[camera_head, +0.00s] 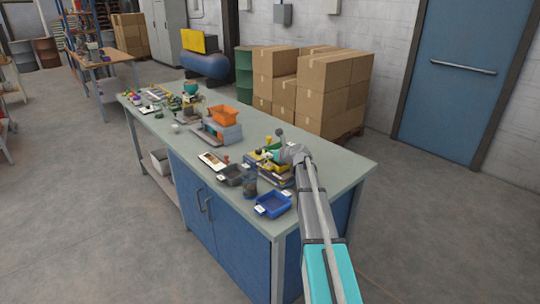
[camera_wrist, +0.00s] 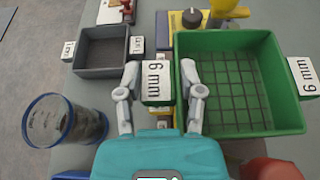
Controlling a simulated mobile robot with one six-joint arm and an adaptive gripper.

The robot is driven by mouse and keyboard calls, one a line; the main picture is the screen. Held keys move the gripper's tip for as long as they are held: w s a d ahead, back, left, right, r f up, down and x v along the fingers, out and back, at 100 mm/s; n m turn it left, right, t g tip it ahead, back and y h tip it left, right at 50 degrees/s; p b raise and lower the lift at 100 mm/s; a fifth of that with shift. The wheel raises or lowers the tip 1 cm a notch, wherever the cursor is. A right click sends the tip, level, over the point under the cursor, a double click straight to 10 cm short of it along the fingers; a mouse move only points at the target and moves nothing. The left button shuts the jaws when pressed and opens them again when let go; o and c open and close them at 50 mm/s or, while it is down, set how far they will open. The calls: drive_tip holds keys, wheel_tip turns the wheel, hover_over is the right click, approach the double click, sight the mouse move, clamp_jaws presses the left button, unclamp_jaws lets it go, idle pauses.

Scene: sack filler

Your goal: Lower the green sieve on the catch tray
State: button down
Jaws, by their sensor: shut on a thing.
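The green sieve (camera_wrist: 228,85) is a square tray with a mesh floor and "6 mm" labels. My gripper (camera_wrist: 160,92) is shut on its labelled handle block (camera_wrist: 157,78), one finger on each side. The sieve extends to the right of the fingers in the wrist view. In the head view, my gripper (camera_head: 288,155) is over the yellow equipment at the bench's near end. I cannot identify the catch tray for certain; a blue tray (camera_head: 272,206) lies at the bench's front edge. What lies directly under the sieve is hidden.
A dark grey sieve (camera_wrist: 103,49) with labels and a clear cup with a blue rim (camera_wrist: 65,120) stand left of my gripper. Yellow equipment (camera_wrist: 190,38) with a black knob is behind. An orange bin (camera_head: 222,114) stands farther along the bench. The bench's right end (camera_head: 345,170) is clear.

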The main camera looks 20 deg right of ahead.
drive_tip(key=shift+f+b, duration=0.6)
drive_tip(key=shift+f, duration=0.05)
idle(1.4)
drive_tip(key=shift+c, duration=0.8)
unclamp_jaws()
drive_tip(key=shift+o, duration=0.8)
drive_tip(key=shift+r, duration=0.1)
drive_tip(key=shift+r+p, duration=3.95)
drive_tip(key=shift+p, duration=0.05)
